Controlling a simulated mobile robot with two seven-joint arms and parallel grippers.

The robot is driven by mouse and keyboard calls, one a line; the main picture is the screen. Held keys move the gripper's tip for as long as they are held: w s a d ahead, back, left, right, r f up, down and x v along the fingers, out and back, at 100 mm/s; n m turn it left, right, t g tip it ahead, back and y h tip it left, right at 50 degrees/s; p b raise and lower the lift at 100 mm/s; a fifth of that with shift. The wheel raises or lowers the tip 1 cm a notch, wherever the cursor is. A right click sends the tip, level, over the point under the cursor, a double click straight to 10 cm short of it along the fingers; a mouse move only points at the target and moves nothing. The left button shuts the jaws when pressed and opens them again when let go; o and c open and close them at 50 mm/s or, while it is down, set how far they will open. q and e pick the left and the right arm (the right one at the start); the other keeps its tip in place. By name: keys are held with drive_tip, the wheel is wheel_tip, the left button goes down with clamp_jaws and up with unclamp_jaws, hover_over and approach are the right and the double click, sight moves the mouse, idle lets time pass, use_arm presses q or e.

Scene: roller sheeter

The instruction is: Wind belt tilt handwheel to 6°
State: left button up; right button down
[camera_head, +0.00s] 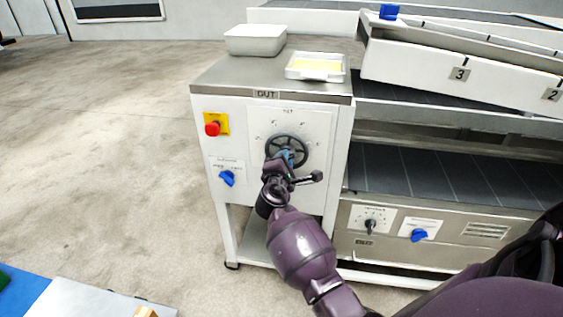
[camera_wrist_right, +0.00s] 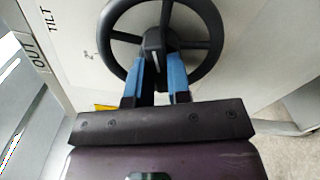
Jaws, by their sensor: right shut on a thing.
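The tilt handwheel (camera_head: 287,150) is a dark spoked wheel on the white front panel of the machine's left end, ringed by small scale marks. My right gripper (camera_head: 286,159) reaches it from below. In the right wrist view the handwheel (camera_wrist_right: 160,30) fills the top, and the blue-padded fingers of my right gripper (camera_wrist_right: 163,78) are shut on its dark central part, near the hub and a spoke. The pointer and scale numbers are too small or hidden to read. My left gripper is not in view.
A red stop button (camera_head: 212,128) on a yellow plate and a blue knob (camera_head: 227,178) sit left of the wheel. A white bin (camera_head: 256,40) and a tray (camera_head: 316,76) stand on top. More knobs (camera_head: 418,235) lie right.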

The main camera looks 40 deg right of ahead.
drive_tip(key=shift+f+m+b, duration=0.1)
drive_tip(key=shift+m+b, duration=0.25)
drive_tip(key=shift+m, duration=0.65)
drive_tip(key=c, duration=1.1)
unclamp_jaws()
drive_tip(key=shift+o, duration=0.2)
drive_tip(key=shift+a, duration=0.1)
drive_tip(key=v, duration=1)
drive_tip(key=shift+s+a+p, duration=0.2)
drive_tip(key=shift+s+p, duration=0.15)
drive_tip(key=shift+p, duration=0.1)
